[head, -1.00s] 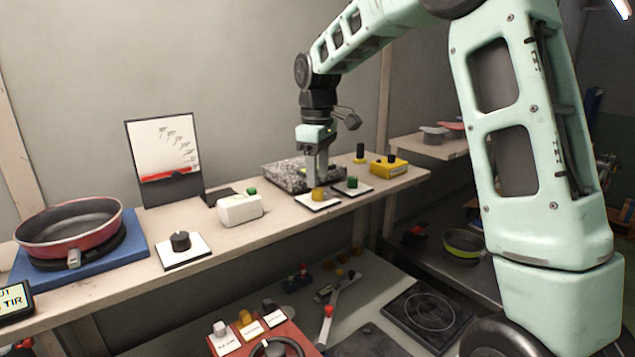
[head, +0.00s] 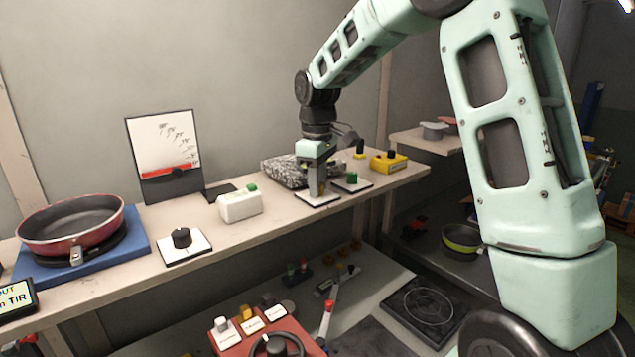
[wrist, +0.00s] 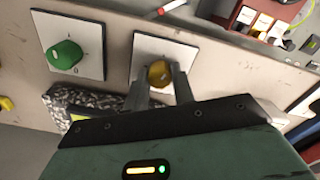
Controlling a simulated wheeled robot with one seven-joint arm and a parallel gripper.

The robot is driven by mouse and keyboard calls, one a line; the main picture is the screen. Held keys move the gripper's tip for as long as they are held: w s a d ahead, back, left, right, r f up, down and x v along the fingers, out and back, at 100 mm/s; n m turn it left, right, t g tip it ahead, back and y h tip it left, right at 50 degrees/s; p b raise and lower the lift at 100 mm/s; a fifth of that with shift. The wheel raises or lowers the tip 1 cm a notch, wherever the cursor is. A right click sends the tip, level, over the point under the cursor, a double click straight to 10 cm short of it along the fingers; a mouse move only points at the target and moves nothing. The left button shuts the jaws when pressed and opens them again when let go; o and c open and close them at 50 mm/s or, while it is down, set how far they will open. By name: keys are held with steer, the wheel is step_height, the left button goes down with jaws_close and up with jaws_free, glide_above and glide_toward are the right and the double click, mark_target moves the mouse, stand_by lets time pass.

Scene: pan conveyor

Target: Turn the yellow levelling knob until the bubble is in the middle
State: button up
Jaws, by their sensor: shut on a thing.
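The yellow knob (wrist: 160,73) sits on a white square plate (wrist: 150,47) on the bench. My gripper (wrist: 161,82) is shut on it, one finger on each side, in the wrist view. In the head view my gripper (head: 318,191) points down at the plate (head: 322,201), and its fingers hide most of the knob. A speckled stone block (head: 284,171) lies just behind. A small yellow-green piece on the block (wrist: 77,117) may be the bubble level; it is mostly covered by my gripper in the wrist view, and I cannot make out the bubble.
A green knob (wrist: 64,54) on its own plate stands close beside. A white box with a green button (head: 240,206), a black knob (head: 181,238), a dial panel (head: 163,150) and a red pan (head: 70,221) are left along the bench. A yellow box (head: 389,163) is right.

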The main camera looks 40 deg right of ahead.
steer(key=shift+m, duration=1.4)
steer(key=o, duration=1)
steer(key=shift+r, duration=0.1)
step_height(320, 180, up, 17)
steer(key=b, duration=0.2)
steer(key=shift+r+b, duration=0.2)
steer(key=shift+b, duration=0.1)
